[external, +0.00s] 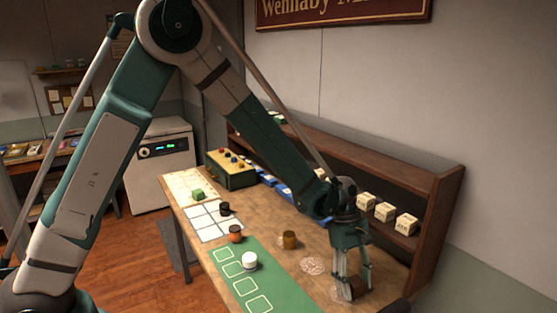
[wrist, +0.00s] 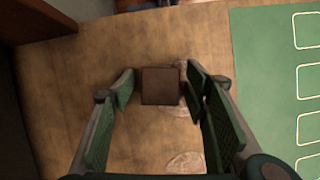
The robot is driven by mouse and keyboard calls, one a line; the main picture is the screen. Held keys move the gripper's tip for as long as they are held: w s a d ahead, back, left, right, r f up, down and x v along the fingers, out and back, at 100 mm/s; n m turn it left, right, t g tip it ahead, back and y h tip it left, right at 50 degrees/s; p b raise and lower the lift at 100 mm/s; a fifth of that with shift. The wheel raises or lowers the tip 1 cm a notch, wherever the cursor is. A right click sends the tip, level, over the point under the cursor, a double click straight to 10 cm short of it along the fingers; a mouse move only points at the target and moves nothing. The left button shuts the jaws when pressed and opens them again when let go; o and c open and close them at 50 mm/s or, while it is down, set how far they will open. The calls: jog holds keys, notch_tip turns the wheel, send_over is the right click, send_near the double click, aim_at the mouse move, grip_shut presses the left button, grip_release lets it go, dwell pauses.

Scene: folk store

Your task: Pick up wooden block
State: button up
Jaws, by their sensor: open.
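The wooden block (wrist: 160,86) is a dark brown square piece seen from above in the wrist view, on the wooden table top. It lies between the fingertips of my gripper (wrist: 161,90). The fingers are open, one on each side, with a visible gap on the left and a narrower one on the right. In the external view my gripper (external: 350,281) points down at the right end of the table, and the block (external: 357,287) is partly hidden behind the fingers.
A green mat (external: 262,280) with outlined squares lies left of my gripper. A wooden shelf (external: 425,205) with pale boxes runs close behind my gripper.

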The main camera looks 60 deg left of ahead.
aim_at(356, 281)
dwell(0.4)
jog(key=c, duration=1)
jog(key=shift+r, duration=0.1)
jog(key=shift+r+p, duration=0.35)
jog(key=shift+r, duration=4.6)
